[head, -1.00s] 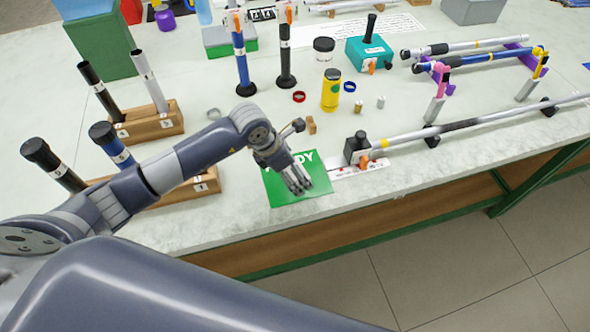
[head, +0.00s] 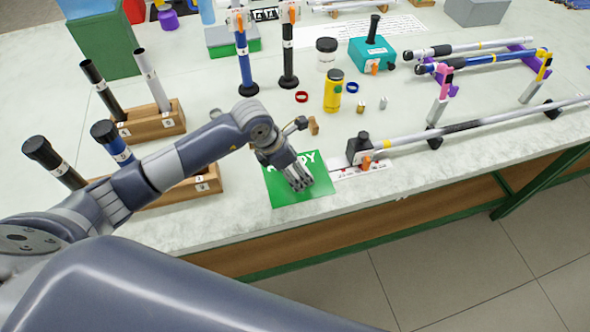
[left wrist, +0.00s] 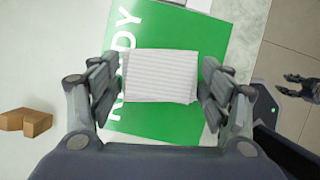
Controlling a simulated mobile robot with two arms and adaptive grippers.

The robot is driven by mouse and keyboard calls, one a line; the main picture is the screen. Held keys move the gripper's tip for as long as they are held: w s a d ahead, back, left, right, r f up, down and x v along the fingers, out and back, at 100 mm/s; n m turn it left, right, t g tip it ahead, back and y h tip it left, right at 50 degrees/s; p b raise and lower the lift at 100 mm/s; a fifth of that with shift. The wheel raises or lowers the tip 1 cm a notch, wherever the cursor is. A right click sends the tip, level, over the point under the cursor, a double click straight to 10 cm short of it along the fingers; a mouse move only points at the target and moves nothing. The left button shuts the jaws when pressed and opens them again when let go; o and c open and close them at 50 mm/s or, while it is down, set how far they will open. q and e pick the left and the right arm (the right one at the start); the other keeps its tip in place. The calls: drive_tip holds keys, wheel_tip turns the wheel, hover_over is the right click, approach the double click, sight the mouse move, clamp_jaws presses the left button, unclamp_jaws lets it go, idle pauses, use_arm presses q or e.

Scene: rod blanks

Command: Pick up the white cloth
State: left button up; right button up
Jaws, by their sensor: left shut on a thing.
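The white cloth (left wrist: 160,77) is a small, ribbed, folded piece between the fingers of my left gripper (left wrist: 160,90) in the left wrist view. My left gripper is shut on it, just over the green READY mat (left wrist: 150,120). In the head view my left gripper (head: 299,184) points down at the green mat (head: 283,197), and its fingers hide the cloth. My right gripper (left wrist: 298,85) shows small at the right edge of the left wrist view, over the floor, apart from the table; its fingers look spread and empty.
Wooden blocks with upright rods (head: 155,122) stand left of the mat. A long rod (head: 470,125) lies on supports to the right. A yellow bottle (head: 333,92), a teal box (head: 372,55) and small rings are behind. The table's front edge is close to the mat.

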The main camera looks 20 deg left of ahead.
use_arm(q)
wheel_tip(320, 180, up, 2)
drive_tip(key=shift+w+r+b, duration=0.1)
drive_tip(key=shift+r+b, duration=0.05)
drive_tip(key=shift+b, duration=0.25)
drive_tip(key=s+d+r+b, duration=0.1)
drive_tip(key=s+d+b, duration=0.1)
drive_tip(key=s+d, duration=0.2)
drive_tip(key=s+d+b, duration=0.2)
drive_tip(key=s+d, duration=0.1)
drive_tip(key=d, duration=0.7)
drive_tip(key=shift+s+r, duration=0.4)
